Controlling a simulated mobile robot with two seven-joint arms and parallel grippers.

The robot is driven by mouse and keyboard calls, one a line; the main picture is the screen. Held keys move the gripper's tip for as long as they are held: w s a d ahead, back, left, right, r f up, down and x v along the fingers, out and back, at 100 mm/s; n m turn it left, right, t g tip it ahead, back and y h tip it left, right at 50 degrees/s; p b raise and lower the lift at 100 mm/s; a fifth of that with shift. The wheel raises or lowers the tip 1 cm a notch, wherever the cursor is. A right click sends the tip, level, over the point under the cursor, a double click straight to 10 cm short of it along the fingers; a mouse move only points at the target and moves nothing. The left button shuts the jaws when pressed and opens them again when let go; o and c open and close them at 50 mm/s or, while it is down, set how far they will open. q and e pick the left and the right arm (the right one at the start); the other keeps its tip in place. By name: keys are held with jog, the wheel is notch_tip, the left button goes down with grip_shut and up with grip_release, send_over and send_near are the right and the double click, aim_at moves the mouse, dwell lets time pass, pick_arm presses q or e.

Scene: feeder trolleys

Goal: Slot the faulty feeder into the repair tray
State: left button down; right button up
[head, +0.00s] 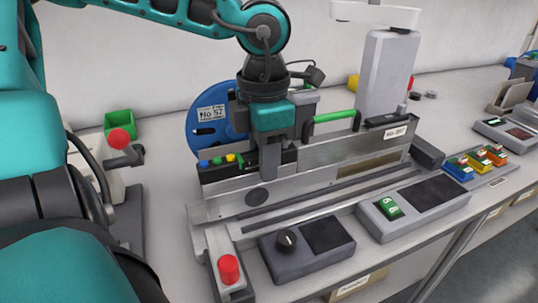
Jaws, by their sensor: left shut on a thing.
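The feeder (335,151) is a long, flat silver unit with a blue reel (200,128) marked "No 57" at its left end, a green handle bar (335,116) on top and a white label at its right end. My left gripper (270,165) comes down from above and is shut on the feeder near the reel end. The feeder stands upright over a grey metal tray (256,227) with long rails. Whether it is fully seated there I cannot tell. My right gripper is not in view.
A box with a black knob (286,241) and a panel with a green switch (388,206) stand in front. A red button (229,268) is at the front left. Blue, yellow and red blocks (478,163) sit at the right. A grey column (388,75) rises behind.

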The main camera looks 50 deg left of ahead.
pick_arm(q)
jog(key=c, duration=0.8)
grip_release()
jog(key=shift+o, duration=0.2)
notch_tip(320, 180, up, 13)
jog(key=shift+p, duration=1.2)
